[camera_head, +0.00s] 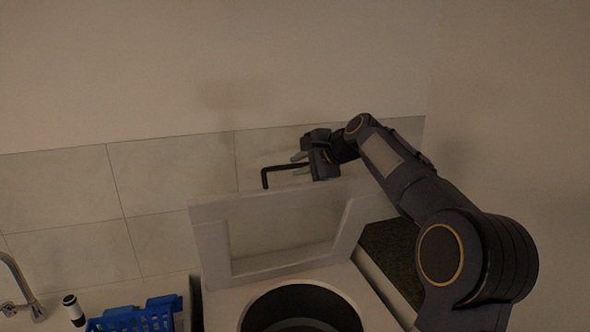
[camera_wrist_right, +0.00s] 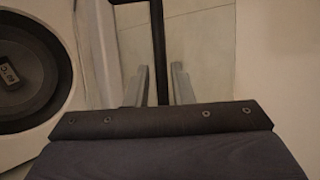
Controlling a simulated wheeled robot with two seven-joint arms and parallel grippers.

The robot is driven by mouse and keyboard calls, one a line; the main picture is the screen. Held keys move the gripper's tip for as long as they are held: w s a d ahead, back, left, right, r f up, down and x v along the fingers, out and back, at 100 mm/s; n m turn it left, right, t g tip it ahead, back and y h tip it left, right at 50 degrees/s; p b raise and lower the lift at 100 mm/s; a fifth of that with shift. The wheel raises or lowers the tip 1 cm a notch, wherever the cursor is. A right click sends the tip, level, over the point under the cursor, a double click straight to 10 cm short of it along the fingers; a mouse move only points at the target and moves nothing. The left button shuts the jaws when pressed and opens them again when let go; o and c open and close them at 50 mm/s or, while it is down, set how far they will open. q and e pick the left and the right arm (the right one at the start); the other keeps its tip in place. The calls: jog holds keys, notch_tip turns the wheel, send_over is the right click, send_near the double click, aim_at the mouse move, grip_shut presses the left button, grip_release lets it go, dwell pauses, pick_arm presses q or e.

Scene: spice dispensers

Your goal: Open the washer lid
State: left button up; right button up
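The washer lid (camera_head: 212,248) is a pale grey frame with a window, standing raised and tilted back above the washer's round dark opening (camera_head: 300,309). A thin black bent handle (camera_head: 266,179) sticks out at the lid's top edge. My right gripper (camera_head: 296,163) is at this handle, with its two light fingers apart. In the right wrist view the black handle bar (camera_wrist_right: 158,40) runs between the spread fingers, with a gap on both sides. The drum opening (camera_wrist_right: 28,75) shows at the left there. My left gripper is out of the head view.
A blue basket (camera_head: 135,319), a small black-and-white bottle (camera_head: 73,309) and a tap (camera_head: 22,287) are at the lower left. A tiled wall (camera_head: 170,180) stands close behind the lid. A dark speckled surface (camera_head: 392,262) lies right of the washer.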

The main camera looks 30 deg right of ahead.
jog(key=v, duration=0.5)
jog(key=shift+s+b, duration=0.15)
jog(key=shift+b, duration=0.2)
jog(key=s+a+f+n+g+b, duration=0.1)
jog(key=s+a+f+n+g, duration=0.1)
jog(key=s+a+f+n, duration=0.6)
jog(key=s+a+f+n+g+y+b, duration=0.1)
jog(key=s+a+f+n+g, duration=0.2)
jog(key=s+a+f+n, duration=0.6)
jog(key=s+a+f, duration=0.3)
jog(key=s+f, duration=0.3)
jog(key=s+a+f, duration=0.3)
jog(key=s+f, duration=0.2)
jog(key=s, duration=0.2)
jog(key=shift+s+f+g+y+b, duration=0.15)
jog(key=shift+f+g+y+b, duration=0.15)
jog(key=shift+f+b, duration=0.1)
